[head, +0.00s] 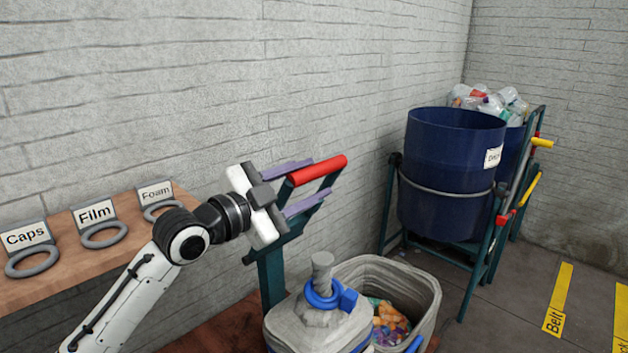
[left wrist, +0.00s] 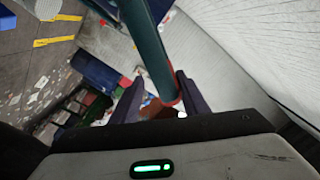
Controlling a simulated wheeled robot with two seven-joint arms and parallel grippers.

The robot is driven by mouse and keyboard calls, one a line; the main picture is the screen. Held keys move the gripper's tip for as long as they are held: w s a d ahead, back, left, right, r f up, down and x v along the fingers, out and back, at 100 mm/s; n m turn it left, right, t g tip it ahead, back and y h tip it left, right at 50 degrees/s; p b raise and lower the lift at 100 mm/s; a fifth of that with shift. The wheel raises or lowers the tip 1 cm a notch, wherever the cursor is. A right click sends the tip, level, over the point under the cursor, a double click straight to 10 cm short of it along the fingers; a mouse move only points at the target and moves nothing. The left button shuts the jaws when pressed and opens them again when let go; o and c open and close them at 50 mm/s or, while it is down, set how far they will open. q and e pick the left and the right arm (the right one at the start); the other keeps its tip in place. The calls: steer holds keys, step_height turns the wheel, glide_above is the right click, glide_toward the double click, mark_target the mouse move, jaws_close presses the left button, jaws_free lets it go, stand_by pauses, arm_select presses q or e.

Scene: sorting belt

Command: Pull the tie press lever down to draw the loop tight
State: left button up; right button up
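The tie press lever has a red grip (head: 318,170) and teal arms, on a teal post (head: 270,283). My left gripper (head: 319,178) is at the lever, with one purple finger on either side of the red grip. Its fingers are spread; in the left wrist view a teal bar (left wrist: 150,50) passes between them, with a gap at the left finger. A blue loop (head: 322,296) sits around the upright grey neck (head: 322,266) of a bag (head: 315,325) below the lever. How tight the loop is I cannot tell. My right gripper is not in view.
A grey bin (head: 425,285) with colourful scraps stands beside the bag. A blue drum (head: 450,170) in a teal frame stands to the right. A wooden shelf (head: 75,275) with grey rings and labels Caps, Film and Foam runs along the left wall. Floor is clear at right.

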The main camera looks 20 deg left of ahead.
arm_select(q)
steer(key=b+v, duration=0.1)
steer(key=v, duration=0.7)
steer(key=shift+s+a, duration=0.15)
steer(key=shift+s, duration=0.15)
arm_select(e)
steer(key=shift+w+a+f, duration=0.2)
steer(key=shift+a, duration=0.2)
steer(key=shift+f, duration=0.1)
